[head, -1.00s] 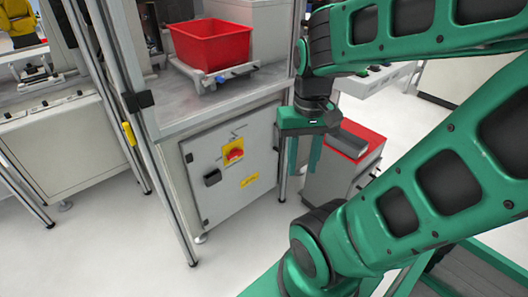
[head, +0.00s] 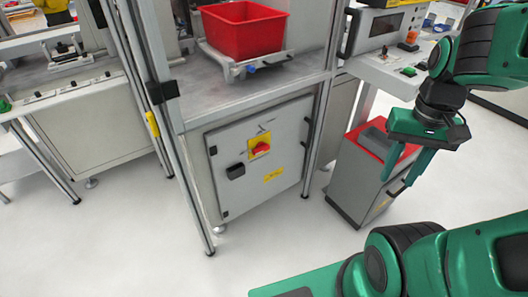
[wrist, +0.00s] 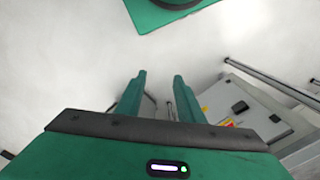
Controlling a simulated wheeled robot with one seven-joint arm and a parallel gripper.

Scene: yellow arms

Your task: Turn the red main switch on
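The red main switch (head: 261,148) sits on a yellow plate on the front of a grey cabinet door (head: 232,190), below the metal worktop. The cabinet also shows at the right of the wrist view (wrist: 245,108), where the switch is small and partly cut off by my gripper's body. My gripper (head: 402,176) hangs to the right of the cabinet, clear of the switch, with its green fingers pointing down. In the wrist view the two fingers (wrist: 158,82) stand apart with nothing between them.
A dark handle or latch (head: 235,170) is left of the switch. A grey drawer unit with a red top (head: 352,180) stands right of the cabinet, near my gripper. A red bin (head: 243,32) is on the worktop. An aluminium post (head: 165,130) rises at the cabinet's left. Floor in front is clear.

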